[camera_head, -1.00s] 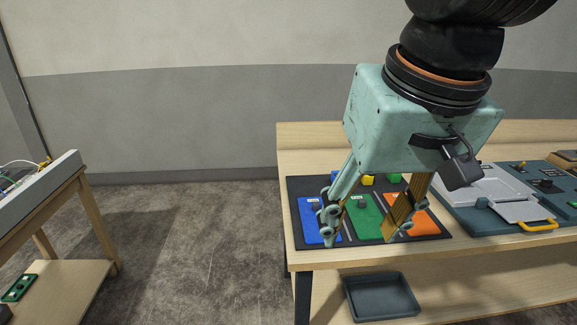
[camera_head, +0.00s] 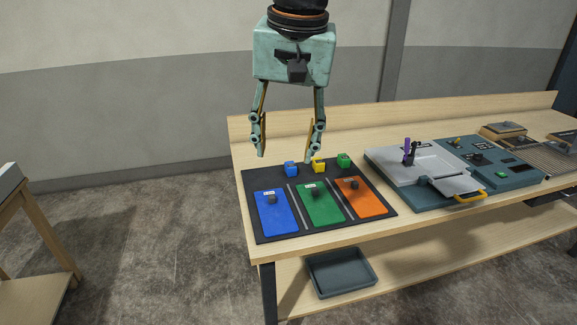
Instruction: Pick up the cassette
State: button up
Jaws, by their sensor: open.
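My gripper (camera_head: 285,155) is open and empty, pointing down above the back edge of the dark mat (camera_head: 252,180), with its fingers wide apart. I cannot tell for sure which thing is the cassette. A light grey plate with a yellow handle (camera_head: 470,197) lies at the front of a teal console (camera_head: 510,174) to the right, well apart from my gripper. On the mat are a blue panel (camera_head: 277,218), a green panel (camera_head: 320,210) and an orange panel (camera_head: 361,203), each with a small dark knob.
Small blue (camera_head: 291,169), yellow (camera_head: 318,166) and green (camera_head: 344,160) blocks stand along the mat's back. A purple and black upright piece (camera_head: 408,150) stands on the console's grey surface. Wooden blocks and a rack (camera_head: 543,156) are further right. A dark tray (camera_head: 341,274) sits on the lower shelf.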

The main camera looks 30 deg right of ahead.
jog(key=w+d+f+m+g+p, duration=0.1)
jog(key=w+d+m+p, duration=0.35)
jog(key=w, duration=0.75)
jog(key=w+d+f+m+p, duration=0.25)
jog(key=w+d+p, duration=0.25)
jog(key=w, duration=0.7)
jog(key=w+d+f+m+g+p, duration=0.1)
jog(key=w+d+f+m+p, duration=0.5)
jog(key=w+f, duration=0.9)
jog(key=d+p, duration=0.3)
jog(key=d, duration=0.2)
jog(key=shift+w+d+m+g, duration=0.15)
jog(key=shift+d+m+g, duration=0.15)
jog(key=shift+m, duration=0.1)
jog(key=shift+f, duration=0.1)
send_over(290, 164)
jog(key=shift+f+p, duration=0.35)
jog(key=shift+f, duration=3.85)
jog(key=shift+f+p, duration=0.6)
jog(key=shift+f, duration=1.95)
